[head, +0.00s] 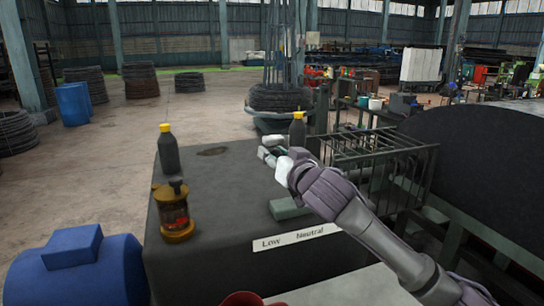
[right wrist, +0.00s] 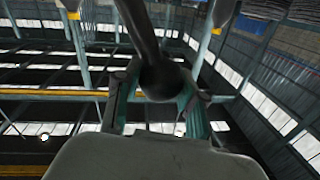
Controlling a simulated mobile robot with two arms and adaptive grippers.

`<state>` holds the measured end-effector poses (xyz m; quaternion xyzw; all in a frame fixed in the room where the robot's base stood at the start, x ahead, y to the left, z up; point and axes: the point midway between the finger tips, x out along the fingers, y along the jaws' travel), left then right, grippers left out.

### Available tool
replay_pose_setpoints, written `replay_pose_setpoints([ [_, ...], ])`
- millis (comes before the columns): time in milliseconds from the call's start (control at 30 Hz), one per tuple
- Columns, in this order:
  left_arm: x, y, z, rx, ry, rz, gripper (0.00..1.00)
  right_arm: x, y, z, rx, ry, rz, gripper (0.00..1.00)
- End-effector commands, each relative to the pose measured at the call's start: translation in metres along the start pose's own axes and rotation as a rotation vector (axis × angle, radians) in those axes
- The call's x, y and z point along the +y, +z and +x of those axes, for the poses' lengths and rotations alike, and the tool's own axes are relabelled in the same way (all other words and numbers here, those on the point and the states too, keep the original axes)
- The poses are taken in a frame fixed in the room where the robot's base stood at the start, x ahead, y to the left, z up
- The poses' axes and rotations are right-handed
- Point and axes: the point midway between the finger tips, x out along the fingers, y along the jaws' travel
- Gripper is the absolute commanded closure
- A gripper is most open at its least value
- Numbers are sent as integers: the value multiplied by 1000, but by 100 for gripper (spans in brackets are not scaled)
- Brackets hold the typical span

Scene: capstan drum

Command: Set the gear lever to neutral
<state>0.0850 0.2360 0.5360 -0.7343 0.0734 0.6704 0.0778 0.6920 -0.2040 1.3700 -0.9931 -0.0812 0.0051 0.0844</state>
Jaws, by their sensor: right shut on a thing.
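The gear lever (right wrist: 146,28) shows in the right wrist view as a dark rod with a round knob. My right gripper (right wrist: 160,88) has its two greenish fingers on either side of the knob and is shut on it. In the head view my right gripper (head: 270,153) is above the dark cabinet top, and the lever cannot be made out there. A white label strip (head: 297,238) on the cabinet's front edge reads "Low" and "Neutral"; my arm covers its right end, so I cannot tell which position the lever is in. My left gripper is not in view.
A black bottle (head: 168,153) and a brass-coloured can (head: 174,215) stand on the left of the cabinet top (head: 225,195). Another yellow-capped bottle (head: 297,129) is just behind my gripper. A metal cage (head: 385,155) and a large dark drum (head: 490,150) stand to the right.

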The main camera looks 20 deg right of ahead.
Motion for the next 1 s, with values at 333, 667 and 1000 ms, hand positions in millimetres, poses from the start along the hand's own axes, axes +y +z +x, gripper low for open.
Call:
replay_pose_setpoints([
  [333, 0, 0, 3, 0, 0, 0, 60, 57, -24, -7, 44, -4, 357, 100],
  [667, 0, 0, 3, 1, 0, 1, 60, 74, -29, -10, 57, -6, 456, 100],
  [1000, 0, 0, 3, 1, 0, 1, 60, 74, -29, -10, 57, -6, 454, 35],
])
